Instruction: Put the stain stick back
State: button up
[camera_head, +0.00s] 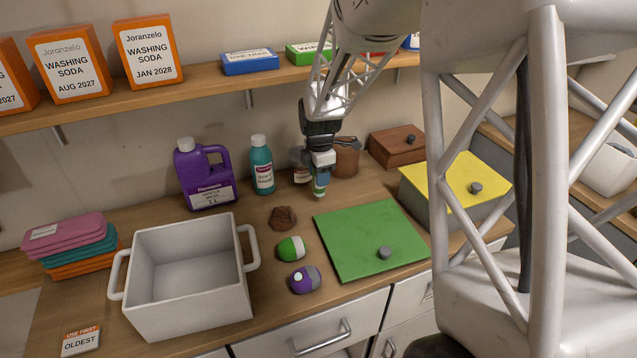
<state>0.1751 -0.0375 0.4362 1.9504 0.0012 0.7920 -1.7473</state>
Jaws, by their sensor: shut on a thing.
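My gripper (321,172) points down over the back middle of the counter, shut on a small upright stick with a green and white lower end (319,188). It looks like the stain stick; its upper part is hidden between the fingers and its label cannot be read. The stick's lower end is close to the counter, and I cannot tell if it touches. Just behind and right of the gripper is a brown pot (346,158). Another small container (300,163) is partly hidden behind the gripper, on its left.
A teal bottle (262,165) and purple jug (205,176) stand left. A green lid (371,240), yellow-lidded box (455,190) and brown box (396,146) lie right. In front are a white tub (187,275), two rounded items (291,248) and a brown lump (282,218). A shelf (215,88) runs above.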

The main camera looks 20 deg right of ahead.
jog(key=shift+w, duration=0.25)
jog(key=shift+f, duration=0.15)
jog(key=shift+f, duration=1.6)
jog(key=shift+f, duration=0.15)
jog(key=o, duration=0.9)
jog(key=shift+o, duration=0.2)
jog(key=shift+r, duration=2.9)
